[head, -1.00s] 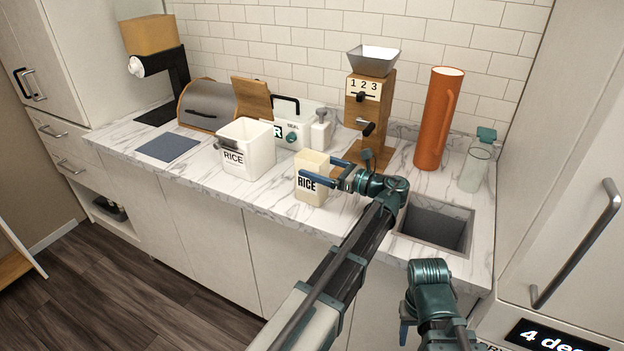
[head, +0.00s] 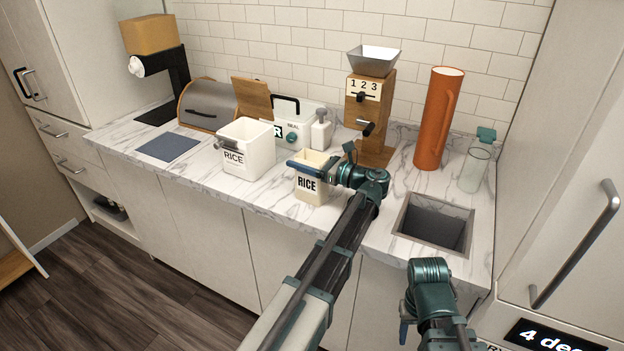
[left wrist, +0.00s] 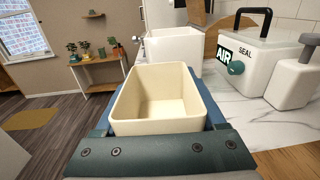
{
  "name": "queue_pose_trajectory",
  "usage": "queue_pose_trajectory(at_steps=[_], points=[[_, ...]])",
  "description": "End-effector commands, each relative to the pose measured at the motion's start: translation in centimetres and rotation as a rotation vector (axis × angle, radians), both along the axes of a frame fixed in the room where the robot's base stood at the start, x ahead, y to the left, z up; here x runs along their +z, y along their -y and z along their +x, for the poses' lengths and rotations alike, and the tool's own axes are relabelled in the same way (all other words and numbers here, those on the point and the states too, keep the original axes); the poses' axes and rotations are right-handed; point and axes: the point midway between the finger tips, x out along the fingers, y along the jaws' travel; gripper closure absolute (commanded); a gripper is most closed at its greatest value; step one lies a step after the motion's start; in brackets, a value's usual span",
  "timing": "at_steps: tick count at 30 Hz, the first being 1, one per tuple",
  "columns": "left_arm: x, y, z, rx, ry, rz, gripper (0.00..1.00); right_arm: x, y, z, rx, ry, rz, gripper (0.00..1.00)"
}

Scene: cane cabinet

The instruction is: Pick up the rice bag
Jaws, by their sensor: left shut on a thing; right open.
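The rice bag (head: 310,187) is a cream, open-topped, box-shaped bag with a black RICE label, upright at the counter's front edge. My left gripper (head: 308,164) is shut on its upper part, one blue finger across the near side. In the left wrist view the bag (left wrist: 160,122) sits between the fingers, and its inside looks empty. I cannot tell whether its base touches the counter. My right gripper (head: 404,331) is open, low in front of the cabinets, and mostly hidden by its own wrist.
A white RICE canister (head: 247,155) stands left of the bag. Behind are a white sealer (head: 292,135) and a wooden grinder (head: 370,125). The sink (head: 432,225), orange pitcher (head: 437,120) and glass bottle (head: 474,168) are to the right.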

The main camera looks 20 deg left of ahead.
Motion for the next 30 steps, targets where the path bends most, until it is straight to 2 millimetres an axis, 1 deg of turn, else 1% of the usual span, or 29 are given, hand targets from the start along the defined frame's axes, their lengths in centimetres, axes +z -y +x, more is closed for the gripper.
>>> queue_pose_trajectory(at_steps=[1, 6, 20, 25, 30], points=[[0.0, 0.0, 0.0, 0.0, 0.0, 0.0, 0.7, 0.0, 0.0, 0.0, 0.0, 0.0, 0.0, 0.5], [0.0, 0.0, 0.0, 0.0, 0.0, 0.0, 1.0, 0.0, 0.0, 0.0, 0.0, 0.0, 0.0, 0.5], [0.1, 0.0, 0.0, 0.0, 0.0, 0.001, 1.0, 0.1, 0.0, 0.0, 0.0, 0.0, 0.0, 0.5], [0.8, 0.0, 0.0, 0.0, 0.0, 0.001, 1.0, 0.7, 0.0, 0.0, 0.0, 0.0, 0.0, 0.5], [1.8, 0.0, 0.0, 0.0, 0.0, 0.001, 1.0, 1.8, 0.0, 0.0, 0.0, 0.0, 0.0, 0.5]])
